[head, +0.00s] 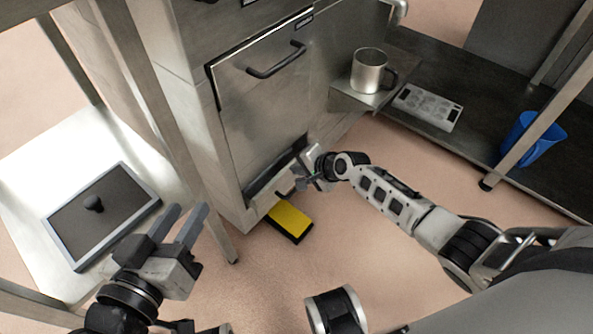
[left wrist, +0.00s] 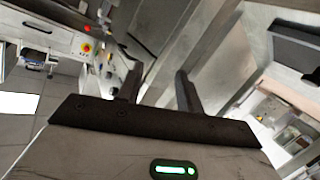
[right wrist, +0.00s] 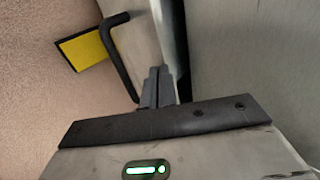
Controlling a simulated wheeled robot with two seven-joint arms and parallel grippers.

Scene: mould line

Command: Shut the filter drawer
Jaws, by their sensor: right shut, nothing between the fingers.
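The filter drawer (head: 262,182) is low in the steel cabinet, close to the floor. In the right wrist view its pale front (right wrist: 146,35) carries a black bar handle (right wrist: 118,52), and a dark gap shows between the front and the steel on the right. How far the drawer stands out is hard to tell. My right gripper (head: 305,177) is shut and empty, its fingertips (right wrist: 158,72) beside the handle at the drawer front; contact cannot be told. My left gripper (head: 187,211) is open and empty, away from the cabinet, left of the drawer.
A yellow and black block (head: 290,221) lies on the floor before the drawer. A larger door (head: 262,95) with a bar handle is above. A steel mug (head: 368,72) stands on a side shelf. A dark tray (head: 103,214) lies on the left table. A blue bin (head: 533,140) is at right.

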